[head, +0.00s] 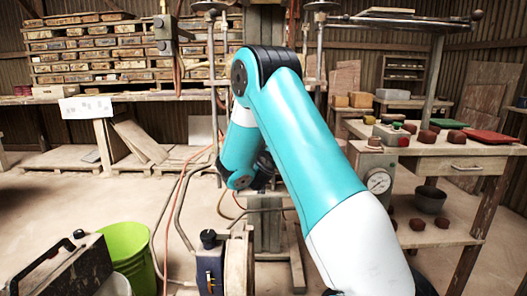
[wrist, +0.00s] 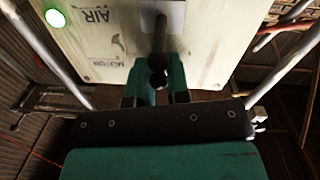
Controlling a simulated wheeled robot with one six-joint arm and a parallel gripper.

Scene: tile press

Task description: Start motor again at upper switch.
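In the wrist view a cream switch box (wrist: 110,45) fills the top. It carries the word AIR and a smaller label that reads like MOTOR. A dark lever (wrist: 160,40) with a rounded end hangs down in front of a pale plate on it. A lamp (wrist: 56,18) glows green at its upper left. The teal fingers of my gripper (wrist: 160,88) stand apart, one on each side of the lever's lower end; I cannot tell whether they touch it. In the head view my arm hides the gripper, and I cannot make out this box there.
A workbench (head: 450,150) with a pressure gauge (head: 378,181), red and green buttons and brown lumps stands at the right. A green bucket (head: 128,246) is at the lower left. Hoses run across the middle. Shelves (head: 95,48) line the back.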

